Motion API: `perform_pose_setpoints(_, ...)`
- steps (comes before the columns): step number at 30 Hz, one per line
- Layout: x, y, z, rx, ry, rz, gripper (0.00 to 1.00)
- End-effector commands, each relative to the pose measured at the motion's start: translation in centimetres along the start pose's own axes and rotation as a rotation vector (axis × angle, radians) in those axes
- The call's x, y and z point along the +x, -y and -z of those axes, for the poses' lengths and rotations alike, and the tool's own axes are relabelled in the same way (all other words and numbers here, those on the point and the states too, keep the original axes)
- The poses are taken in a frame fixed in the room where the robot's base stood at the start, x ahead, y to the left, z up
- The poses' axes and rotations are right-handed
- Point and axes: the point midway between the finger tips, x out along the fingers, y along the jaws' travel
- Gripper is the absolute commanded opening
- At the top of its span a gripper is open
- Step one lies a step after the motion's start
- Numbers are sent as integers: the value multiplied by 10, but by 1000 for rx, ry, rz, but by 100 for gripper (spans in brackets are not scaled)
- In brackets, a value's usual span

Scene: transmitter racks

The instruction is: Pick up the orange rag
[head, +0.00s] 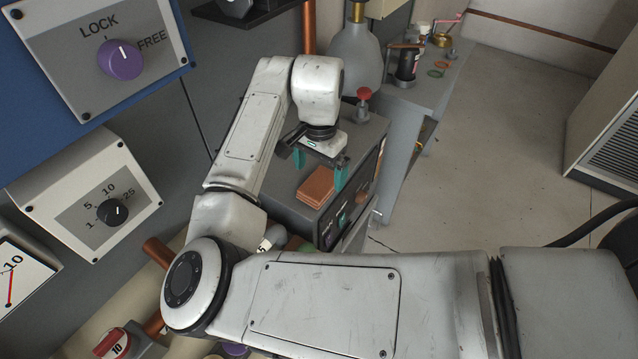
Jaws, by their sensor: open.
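The orange rag (316,188) looks like a small folded orange-brown pad. It lies on the flat top of a dark grey cabinet (287,205) in the middle of the head view. My gripper (323,168) points down just above and behind the rag, with its teal fingers apart. One finger shows near the rag's right side and the other at its upper left. Nothing shows between the fingers. I cannot tell how high the fingertips are above the rag.
A red-topped knob (363,94) stands on the cabinet behind my gripper. Dial panels (88,190) line the left.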

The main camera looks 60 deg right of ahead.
Motion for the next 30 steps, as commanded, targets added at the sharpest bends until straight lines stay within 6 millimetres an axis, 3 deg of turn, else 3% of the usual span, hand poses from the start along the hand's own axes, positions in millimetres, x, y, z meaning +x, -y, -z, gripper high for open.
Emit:
perform_pose_setpoints(12, 47, 6, -1, -2, 0, 0, 98)
perform_pose_setpoints(21, 53, 7, -1, -1, -1, 1, 98)
perform_pose_setpoints(30, 53, 6, -1, -1, -1, 1, 70)
